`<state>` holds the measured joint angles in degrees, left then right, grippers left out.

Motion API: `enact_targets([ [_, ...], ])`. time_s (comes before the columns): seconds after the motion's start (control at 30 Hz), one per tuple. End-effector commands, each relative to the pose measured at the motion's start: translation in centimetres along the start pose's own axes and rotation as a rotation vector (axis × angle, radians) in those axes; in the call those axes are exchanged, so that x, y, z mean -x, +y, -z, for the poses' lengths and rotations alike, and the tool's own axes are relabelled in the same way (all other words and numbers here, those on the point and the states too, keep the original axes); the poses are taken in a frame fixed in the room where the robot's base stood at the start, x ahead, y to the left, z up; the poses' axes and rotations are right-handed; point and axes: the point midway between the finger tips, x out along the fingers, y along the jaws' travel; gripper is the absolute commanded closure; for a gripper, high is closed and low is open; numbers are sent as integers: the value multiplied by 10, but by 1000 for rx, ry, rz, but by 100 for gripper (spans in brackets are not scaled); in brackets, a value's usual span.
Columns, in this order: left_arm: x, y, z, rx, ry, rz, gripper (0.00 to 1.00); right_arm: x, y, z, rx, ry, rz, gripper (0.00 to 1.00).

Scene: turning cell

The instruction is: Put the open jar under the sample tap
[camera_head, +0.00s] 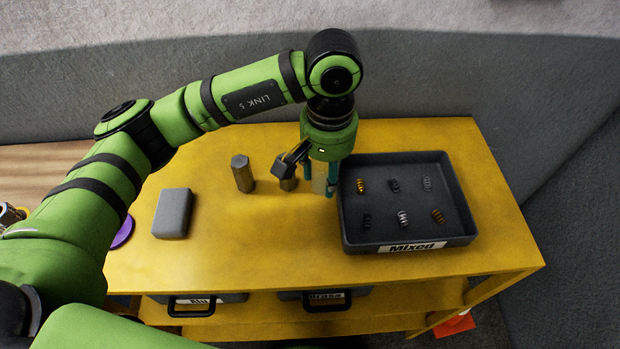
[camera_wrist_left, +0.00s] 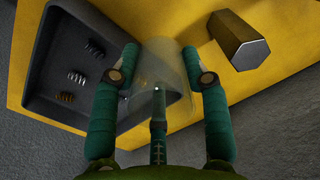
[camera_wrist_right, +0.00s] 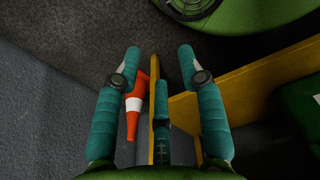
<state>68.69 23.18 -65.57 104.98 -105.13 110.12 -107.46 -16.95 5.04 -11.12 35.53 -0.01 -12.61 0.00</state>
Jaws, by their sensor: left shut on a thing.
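A clear jar (camera_wrist_left: 165,60) stands between the fingers of my left gripper (camera_wrist_left: 160,72) in the left wrist view. The gripper is shut on it from both sides. In the head view my left gripper (camera_head: 320,180) points down over the yellow bench, just left of the dark tray, and the jar shows only as a pale strip between the fingers. I cannot tell whether the jar touches the bench. I cannot make out a sample tap in any view. My right gripper (camera_wrist_right: 159,58) is open and empty in the right wrist view, beside the bench's edge.
The dark "Mixed" tray (camera_head: 410,236) holds several springs. Hexagonal metal bars (camera_head: 243,174) stand left of the gripper; one is close (camera_wrist_left: 240,42). A grey block (camera_head: 172,213) and purple disc (camera_head: 123,233) lie further left. An orange cone (camera_wrist_right: 134,118) is near my right gripper. The front middle bench is clear.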

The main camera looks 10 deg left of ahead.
Motion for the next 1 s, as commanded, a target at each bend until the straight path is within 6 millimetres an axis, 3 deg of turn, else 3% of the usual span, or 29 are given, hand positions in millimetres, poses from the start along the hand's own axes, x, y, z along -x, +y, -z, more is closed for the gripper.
enact_targets([
  [0.2,-13,-23,-2,-1,1,-1,86,11,-2,1,2,1,4,60],
  [0.53,-52,-23,-2,-2,-1,-1,86,30,-13,3,2,0,18,60],
  [0.97,-59,-23,-1,-2,2,-1,86,23,-11,0,3,-2,16,60],
  [1.0,-59,-23,-1,-2,2,-1,50,23,-11,0,3,-2,15,60],
])
